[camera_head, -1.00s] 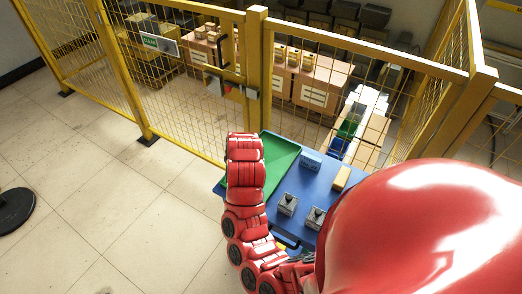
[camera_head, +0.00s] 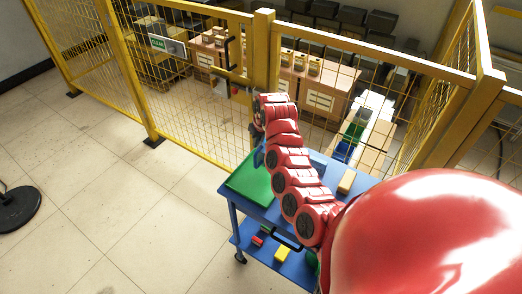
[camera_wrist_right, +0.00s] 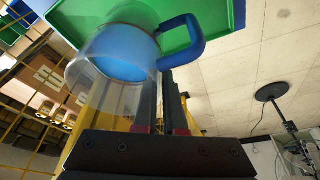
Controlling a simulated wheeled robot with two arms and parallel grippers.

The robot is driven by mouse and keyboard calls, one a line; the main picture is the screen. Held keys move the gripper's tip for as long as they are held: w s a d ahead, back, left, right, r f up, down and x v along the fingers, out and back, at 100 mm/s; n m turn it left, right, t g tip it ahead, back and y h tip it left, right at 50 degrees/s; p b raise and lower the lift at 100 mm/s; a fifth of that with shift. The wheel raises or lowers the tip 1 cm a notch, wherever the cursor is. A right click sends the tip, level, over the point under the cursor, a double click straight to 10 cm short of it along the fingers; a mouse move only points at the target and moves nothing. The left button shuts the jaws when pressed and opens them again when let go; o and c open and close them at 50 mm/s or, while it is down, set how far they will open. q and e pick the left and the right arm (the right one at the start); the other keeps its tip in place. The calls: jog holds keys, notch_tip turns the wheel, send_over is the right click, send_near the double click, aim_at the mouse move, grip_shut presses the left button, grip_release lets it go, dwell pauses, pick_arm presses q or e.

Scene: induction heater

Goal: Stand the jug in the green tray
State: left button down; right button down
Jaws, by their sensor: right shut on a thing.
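The clear jug (camera_wrist_right: 106,72) with a blue handle (camera_wrist_right: 192,42) fills the upper left of the right wrist view. My right gripper (camera_wrist_right: 166,82) is shut on the jug at its handle. The green tray (camera_wrist_right: 222,18) shows behind the jug there. In the head view, the green tray (camera_head: 250,184) lies at the left end of the blue cart top. My right gripper (camera_head: 257,136) is above the tray's far side, mostly hidden by my red arm, with a bit of blue below it. The jug's tilt and its gap from the tray are unclear. My left gripper is not in view.
The blue cart (camera_head: 228,194) stands against a yellow mesh fence (camera_head: 190,110).

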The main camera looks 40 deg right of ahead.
jog(key=shift+f, duration=0.7)
jog(key=shift+f+p, duration=0.85)
jog(key=shift+f, duration=1.2)
jog(key=c, duration=1)
grip_release()
jog(key=shift+f, duration=0.1)
